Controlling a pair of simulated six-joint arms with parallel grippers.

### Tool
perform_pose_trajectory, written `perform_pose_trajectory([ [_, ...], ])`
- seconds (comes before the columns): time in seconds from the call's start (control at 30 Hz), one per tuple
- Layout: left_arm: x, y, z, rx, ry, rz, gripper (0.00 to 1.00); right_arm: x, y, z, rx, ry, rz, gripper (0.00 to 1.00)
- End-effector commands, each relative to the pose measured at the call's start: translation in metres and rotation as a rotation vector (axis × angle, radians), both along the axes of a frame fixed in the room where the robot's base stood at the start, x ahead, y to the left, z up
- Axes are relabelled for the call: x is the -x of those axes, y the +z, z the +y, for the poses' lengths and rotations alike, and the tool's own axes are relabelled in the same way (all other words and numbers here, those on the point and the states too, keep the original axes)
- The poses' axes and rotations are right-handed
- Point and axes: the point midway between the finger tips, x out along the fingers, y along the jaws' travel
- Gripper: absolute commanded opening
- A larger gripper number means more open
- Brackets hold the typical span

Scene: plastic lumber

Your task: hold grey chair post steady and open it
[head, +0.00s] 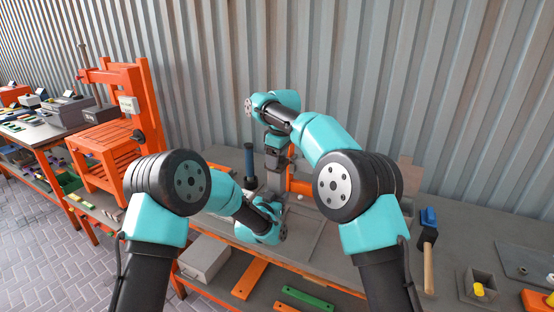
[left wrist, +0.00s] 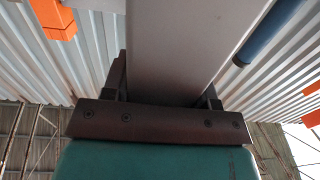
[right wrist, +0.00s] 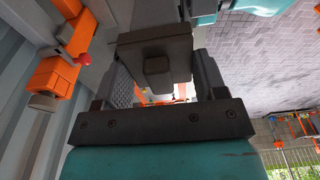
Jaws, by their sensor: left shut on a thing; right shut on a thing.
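The grey chair post (left wrist: 175,45) is a wide, smooth grey bar that fills the middle of the left wrist view. My left gripper (left wrist: 165,95) is shut on it, with a finger on each side. In the head view the post (head: 275,183) shows only as a small upright grey piece, mostly hidden by my arms. My right gripper (head: 278,160) is above my left gripper, pointing down. In the right wrist view my right gripper (right wrist: 158,75) is shut on a dark grey block-shaped piece (right wrist: 155,42). I cannot tell how this piece joins the post.
A blue cylinder (head: 249,160) stands to the left. A mallet (head: 428,262) lies right on the grey bench (head: 385,280). A corrugated wall (head: 400,90) is behind.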

Motion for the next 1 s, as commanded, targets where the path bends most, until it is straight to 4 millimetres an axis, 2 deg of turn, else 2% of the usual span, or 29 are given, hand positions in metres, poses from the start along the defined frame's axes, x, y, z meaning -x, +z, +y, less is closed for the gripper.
perform_pose_trajectory([
  [0.27,0.000,0.000,0.000,0.000,0.000,0.000,0.10,0.000,0.003,0.000,0.000,0.000,-0.001,0.37],
  [0.63,0.000,0.000,0.000,0.000,0.000,0.000,0.10,0.000,0.038,0.001,0.000,0.001,0.000,0.37],
  [0.9,0.000,0.000,0.000,0.000,0.000,0.000,0.10,0.000,0.040,0.000,0.000,0.001,0.000,0.37],
  [0.93,0.000,0.000,0.000,0.000,0.000,0.000,0.56,0.000,0.040,0.000,0.000,0.001,0.000,0.37],
  [1.0,0.000,0.000,0.000,0.000,0.000,0.000,0.63,0.000,0.040,0.000,0.000,0.000,0.000,0.37],
])
